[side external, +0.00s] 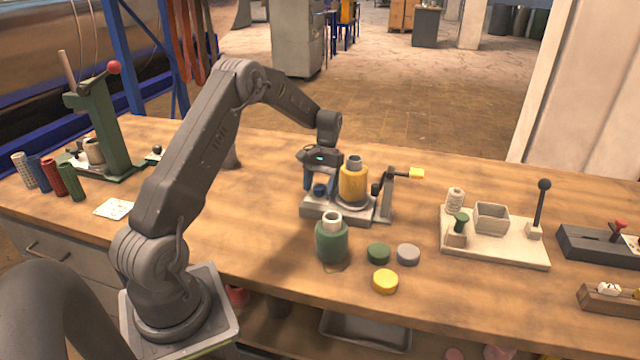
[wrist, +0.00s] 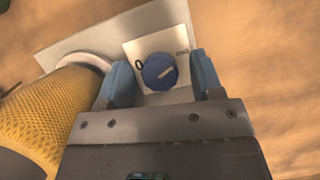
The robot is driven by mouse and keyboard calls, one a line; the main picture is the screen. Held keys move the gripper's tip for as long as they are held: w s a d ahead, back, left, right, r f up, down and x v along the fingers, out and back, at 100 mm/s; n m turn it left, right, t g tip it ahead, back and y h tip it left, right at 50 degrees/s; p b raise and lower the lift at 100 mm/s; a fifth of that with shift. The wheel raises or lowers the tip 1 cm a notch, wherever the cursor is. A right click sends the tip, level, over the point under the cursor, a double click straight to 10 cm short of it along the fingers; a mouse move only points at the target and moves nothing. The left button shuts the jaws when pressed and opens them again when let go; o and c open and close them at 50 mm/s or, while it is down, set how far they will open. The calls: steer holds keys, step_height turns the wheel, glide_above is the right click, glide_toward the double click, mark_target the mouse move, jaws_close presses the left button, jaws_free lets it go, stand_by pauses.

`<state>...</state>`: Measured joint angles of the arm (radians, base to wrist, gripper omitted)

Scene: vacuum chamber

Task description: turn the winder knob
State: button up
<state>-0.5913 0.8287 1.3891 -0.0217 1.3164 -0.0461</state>
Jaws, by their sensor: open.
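The winder (side external: 312,208) is a grey base on the bench with a yellow spool (side external: 354,184) standing on it. Its round blue knob (side external: 319,190) has a pale pointer line and sits on a white dial plate (wrist: 132,50). In the wrist view the knob (wrist: 160,72) has its pointer slanting to the upper right, toward a small mark; a "0" stands at its upper left. My gripper (side external: 318,182) points down over the knob. Its blue fingers are open, one on each side of the knob, with small gaps showing in the wrist view (wrist: 163,80).
The yellow mesh spool (wrist: 55,110) stands close to my left finger in the wrist view. A crank with a yellow handle (side external: 416,173) is right of the winder. A green jar (side external: 332,243) and several loose lids are in front. Bare bench lies left of the winder.

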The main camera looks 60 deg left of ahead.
steer(key=v, duration=1.3)
steer(key=shift+a+r, duration=0.15)
steer(key=shift+r, duration=0.25)
steer(key=s+d+f+n, duration=0.1)
steer(key=f+n, duration=0.1)
steer(key=f, duration=0.2)
steer(key=s+d+f+n+t+h, duration=0.1)
steer(key=s+f+n, duration=0.1)
steer(key=f, duration=0.2)
steer(key=s+d+f+n, duration=0.1)
steer(key=f+n, duration=0.1)
steer(key=f, duration=0.2)
steer(key=shift+s+d+f+t, duration=0.15)
steer(key=shift+d+f+t, duration=0.05)
steer(key=shift+f+t, duration=0.2)
steer(key=c, duration=0.9)
